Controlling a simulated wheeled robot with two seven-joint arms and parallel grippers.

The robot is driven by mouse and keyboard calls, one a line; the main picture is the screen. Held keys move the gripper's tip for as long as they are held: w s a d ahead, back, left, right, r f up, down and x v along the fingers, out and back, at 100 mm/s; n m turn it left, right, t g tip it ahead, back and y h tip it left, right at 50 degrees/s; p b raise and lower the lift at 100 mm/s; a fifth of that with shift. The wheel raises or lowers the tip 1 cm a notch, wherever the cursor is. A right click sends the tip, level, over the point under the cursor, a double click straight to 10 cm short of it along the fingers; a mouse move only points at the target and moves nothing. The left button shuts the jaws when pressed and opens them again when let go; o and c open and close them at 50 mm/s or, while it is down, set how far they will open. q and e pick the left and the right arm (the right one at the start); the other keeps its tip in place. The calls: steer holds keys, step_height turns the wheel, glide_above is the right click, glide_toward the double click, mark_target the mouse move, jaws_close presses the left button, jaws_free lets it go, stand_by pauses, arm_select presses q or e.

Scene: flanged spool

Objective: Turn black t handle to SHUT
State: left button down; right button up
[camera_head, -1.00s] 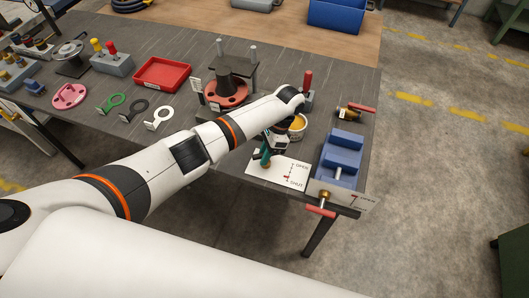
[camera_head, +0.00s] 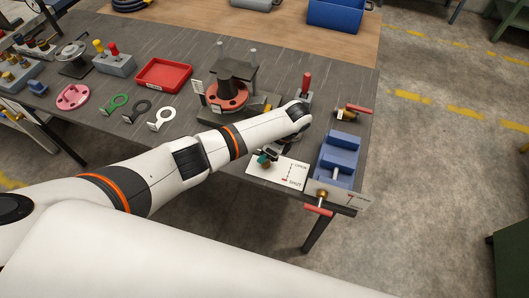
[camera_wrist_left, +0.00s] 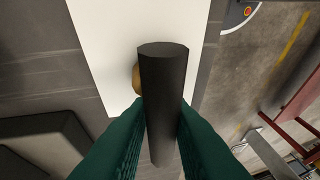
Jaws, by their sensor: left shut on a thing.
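The black T handle (camera_wrist_left: 163,80) runs lengthwise between the green fingers of my left gripper (camera_wrist_left: 152,135) in the left wrist view. The fingers are shut on it. A bit of brass (camera_wrist_left: 137,79) shows beside the bar, over a white plate (camera_wrist_left: 105,50). In the head view the white plate (camera_head: 290,177) lies near the table's front edge, with OPEN marked farther back and SHUT nearer the front. My left gripper (camera_head: 265,158) is at its back left part; my wrist hides most of the handle there. My right gripper is not in view.
A blue vise-like block (camera_head: 338,160) stands just right of the plate, with a red-handled valve (camera_head: 319,208) at the table edge in front. Another red-handled valve (camera_head: 350,112) lies behind. A red-flanged spool (camera_head: 228,95) stands behind my forearm.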

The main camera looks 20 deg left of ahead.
arm_select(q)
steer(key=shift+d, duration=0.1)
stand_by(0.3)
steer(key=c, duration=1.3)
jaws_free()
steer(key=shift+c, duration=0.2)
steer(key=v, duration=1.2)
steer(key=shift+b, duration=0.45)
